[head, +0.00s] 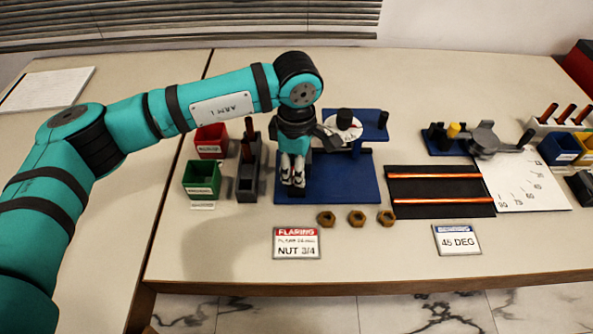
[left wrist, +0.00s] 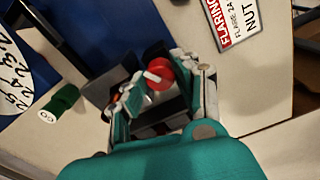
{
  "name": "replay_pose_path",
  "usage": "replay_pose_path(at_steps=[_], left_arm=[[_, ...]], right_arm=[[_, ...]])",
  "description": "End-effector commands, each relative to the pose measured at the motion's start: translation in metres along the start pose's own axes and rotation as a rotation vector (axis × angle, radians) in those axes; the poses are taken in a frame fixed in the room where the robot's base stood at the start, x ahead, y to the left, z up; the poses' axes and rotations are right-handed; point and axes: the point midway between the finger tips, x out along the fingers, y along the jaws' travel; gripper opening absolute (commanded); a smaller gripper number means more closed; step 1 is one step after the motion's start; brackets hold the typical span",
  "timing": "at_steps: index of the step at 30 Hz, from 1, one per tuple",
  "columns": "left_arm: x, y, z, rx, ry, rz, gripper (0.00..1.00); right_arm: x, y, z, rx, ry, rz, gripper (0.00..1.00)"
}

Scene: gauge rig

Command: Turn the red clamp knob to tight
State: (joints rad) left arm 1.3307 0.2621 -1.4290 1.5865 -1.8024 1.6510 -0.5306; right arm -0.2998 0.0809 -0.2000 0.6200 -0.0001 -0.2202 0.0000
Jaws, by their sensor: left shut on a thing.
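The red clamp knob (left wrist: 159,73) shows in the left wrist view, with a pale bar across its face. My left gripper (left wrist: 160,82) has its fingers on either side of the knob and is shut on it. In the head view my left gripper (head: 293,180) points down at the front left of the blue flaring rig (head: 340,188), and the knob is hidden there by the gripper. The rig carries a white round dial (head: 343,127) with a black knob on top. My right gripper is not in view.
Red (head: 211,140) and green (head: 201,178) bins and a grey tool holder (head: 248,182) stand close left of the rig. Several brass nuts (head: 357,218) and a flaring sign (head: 297,243) lie in front. A black mat with copper tubes (head: 440,210) lies to the right.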

Motion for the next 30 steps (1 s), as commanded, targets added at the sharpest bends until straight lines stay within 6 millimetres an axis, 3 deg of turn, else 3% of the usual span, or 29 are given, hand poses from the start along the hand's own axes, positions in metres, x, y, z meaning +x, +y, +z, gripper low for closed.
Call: replay_pose_path(at_steps=[14, 15, 17, 26, 30], left_arm=[[0.000, 0.000, 0.000, 0.015, 0.000, -0.002, 0.00], [0.000, 0.000, 0.000, 0.015, 0.000, -0.002, 0.32], [0.000, 0.000, 0.000, 0.014, 0.000, -0.001, 0.40], [-0.003, 0.000, 0.000, 0.014, -0.001, 0.000, 0.40], [-0.019, 0.001, 0.000, 0.014, -0.001, 0.003, 0.40]], right_arm=[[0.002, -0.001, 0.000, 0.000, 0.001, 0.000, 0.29], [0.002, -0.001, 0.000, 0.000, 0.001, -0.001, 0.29], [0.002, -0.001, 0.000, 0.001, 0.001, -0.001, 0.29], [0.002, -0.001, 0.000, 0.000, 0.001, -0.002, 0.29], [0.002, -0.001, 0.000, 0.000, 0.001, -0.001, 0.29]])
